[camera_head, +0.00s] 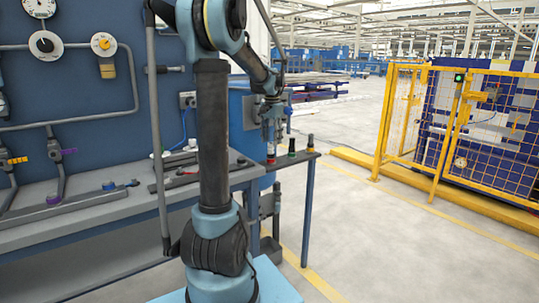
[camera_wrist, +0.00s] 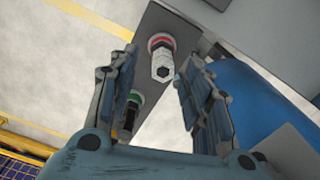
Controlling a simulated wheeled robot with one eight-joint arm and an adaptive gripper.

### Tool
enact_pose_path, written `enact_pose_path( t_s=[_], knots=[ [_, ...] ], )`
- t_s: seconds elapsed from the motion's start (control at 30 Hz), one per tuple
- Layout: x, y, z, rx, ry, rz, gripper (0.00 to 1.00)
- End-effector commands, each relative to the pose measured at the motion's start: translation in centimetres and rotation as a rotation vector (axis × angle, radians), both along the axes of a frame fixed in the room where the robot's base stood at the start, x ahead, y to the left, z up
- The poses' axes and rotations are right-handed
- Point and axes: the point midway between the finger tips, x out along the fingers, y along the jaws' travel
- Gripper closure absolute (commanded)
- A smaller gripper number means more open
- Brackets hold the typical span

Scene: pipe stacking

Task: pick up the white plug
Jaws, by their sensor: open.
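My gripper (camera_wrist: 160,56) is open, with one finger on each side of the plug in the wrist view. Gaps show between the plug and both fingers, so they look apart. In the head view my gripper (camera_head: 271,131) hangs above the shelf's left part, just over the red-ringed spot (camera_head: 271,158); the plug's body is hard to make out there.
A dark plug with a green ring (camera_wrist: 131,112) stands close by, partly behind the left finger. In the head view it (camera_head: 291,148) and another dark plug (camera_head: 310,142) stand to the right. A workbench (camera_head: 70,225) with pipes and a gauge panel is at left.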

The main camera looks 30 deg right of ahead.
Motion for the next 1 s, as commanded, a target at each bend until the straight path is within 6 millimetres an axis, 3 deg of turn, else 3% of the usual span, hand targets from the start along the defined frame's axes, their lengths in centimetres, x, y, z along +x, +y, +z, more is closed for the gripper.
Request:
enact_pose_path(
  t_s=[0.33, 0.67, 0.87, 0.9, 1.0],
  knots=[
    [0.5, 0.1, -4.2, 0.000, 0.000, 0.000, 0.55],
    [0.4, 0.1, -5.0, 0.000, 0.000, 0.000, 0.55],
    [0.4, 0.1, -4.9, 0.000, 0.000, 0.000, 0.96],
    [0.4, 0.1, -4.9, 0.000, 0.000, 0.000, 1.00],
    [0.4, 0.1, -4.9, 0.000, 0.000, 0.000, 1.00]
  ],
)
